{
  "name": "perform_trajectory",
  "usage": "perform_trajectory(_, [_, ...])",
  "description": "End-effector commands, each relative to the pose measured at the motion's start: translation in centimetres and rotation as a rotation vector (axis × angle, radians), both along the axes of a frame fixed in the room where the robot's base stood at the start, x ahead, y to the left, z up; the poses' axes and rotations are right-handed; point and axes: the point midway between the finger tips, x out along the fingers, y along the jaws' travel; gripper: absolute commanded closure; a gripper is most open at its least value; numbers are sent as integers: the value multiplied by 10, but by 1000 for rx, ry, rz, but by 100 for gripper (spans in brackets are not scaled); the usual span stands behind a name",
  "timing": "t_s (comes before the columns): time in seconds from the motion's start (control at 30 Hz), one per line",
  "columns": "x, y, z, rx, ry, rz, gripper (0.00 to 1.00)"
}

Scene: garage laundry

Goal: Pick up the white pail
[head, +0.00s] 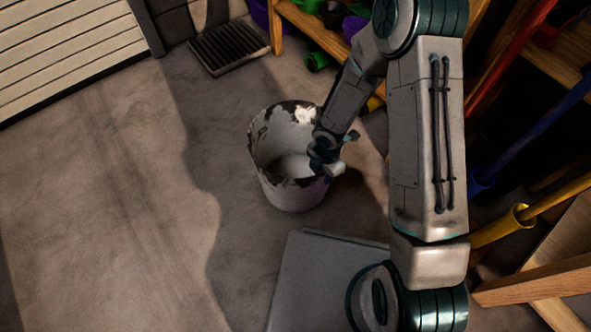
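The white pail (290,196) stands upright on the concrete floor near the middle of the head view. Its mouth faces up and looks empty, and dark worn patches run around its rim. My gripper (332,160) is at the pail's right rim, reaching down from the upper right. It covers part of that rim. The fingers are small and dark here, so I cannot tell whether they are open or shut, or whether they touch the rim.
A wooden shelf (312,27) with green and purple items stands behind the pail. A dark floor grate (228,47) lies at the upper left. Long coloured poles and a yellow tube (503,226) are on the right. The floor left of the pail is clear.

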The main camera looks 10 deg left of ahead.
Motion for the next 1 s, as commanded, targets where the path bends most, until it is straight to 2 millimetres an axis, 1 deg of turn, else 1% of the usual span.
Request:
perform_trajectory(0.3, [0, 0, -4, 0, 0, 0, 69])
perform_trajectory(0.63, [0, 0, -5, 0, 0, 0, 69])
perform_trajectory(0.67, [0, 0, -5, 0, 0, 0, 74])
perform_trajectory(0.7, [0, 0, -5, 0, 0, 0, 86])
perform_trajectory(0.73, [0, 0, -5, 0, 0, 0, 94])
perform_trajectory(0.77, [0, 0, -5, 0, 0, 0, 100])
perform_trajectory(1.0, [0, -1, -5, -2, 1, 0, 100])
